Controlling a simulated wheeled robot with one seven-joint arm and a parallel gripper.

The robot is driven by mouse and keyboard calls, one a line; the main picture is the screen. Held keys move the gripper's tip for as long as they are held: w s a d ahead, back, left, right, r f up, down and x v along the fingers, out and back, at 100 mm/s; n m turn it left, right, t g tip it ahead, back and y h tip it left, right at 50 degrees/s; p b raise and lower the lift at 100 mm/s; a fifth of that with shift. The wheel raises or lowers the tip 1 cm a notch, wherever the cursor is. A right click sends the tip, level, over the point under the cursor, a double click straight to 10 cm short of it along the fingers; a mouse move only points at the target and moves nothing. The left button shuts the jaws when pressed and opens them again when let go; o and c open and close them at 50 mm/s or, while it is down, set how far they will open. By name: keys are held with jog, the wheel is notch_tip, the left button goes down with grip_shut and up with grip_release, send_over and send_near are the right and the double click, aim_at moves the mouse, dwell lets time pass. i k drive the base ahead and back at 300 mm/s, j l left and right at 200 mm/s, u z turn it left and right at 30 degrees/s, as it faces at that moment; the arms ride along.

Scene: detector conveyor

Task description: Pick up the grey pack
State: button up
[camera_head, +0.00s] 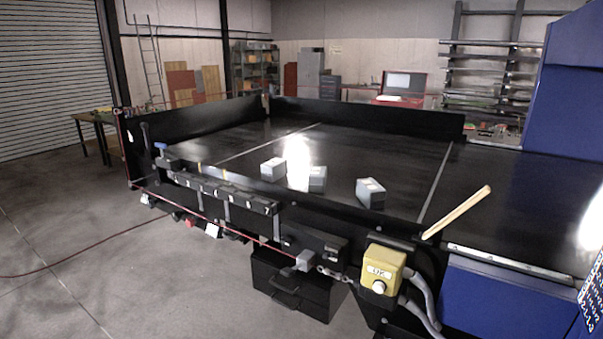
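Three small box-shaped packs lie apart on the black conveyor surface (225,188), near its front edge. The left pack (273,169) looks light grey to white. The middle pack (317,179) is grey and seems to stand upright. The right pack (370,192) is grey with a darker front side and sits turned at an angle. The frame does not make clear which one is the grey pack of the task. My gripper is not in view.
Black walls (370,117) edge the conveyor at the back and left. A yellow button box (383,266) and a tilted wooden stick (458,212) stand at the front right. A blue machine housing (570,95) is at the right. Open concrete floor (75,235) lies at the left.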

aim_at(317, 179)
jog(key=i+j, duration=0.65)
jog(key=j, duration=0.2)
jog(key=i+j, duration=0.65)
jog(key=j, duration=0.2)
jog(key=i+j+u, duration=0.1)
jog(key=i+j, duration=0.55)
jog(key=j, duration=0.15)
jog(key=i, duration=0.5)
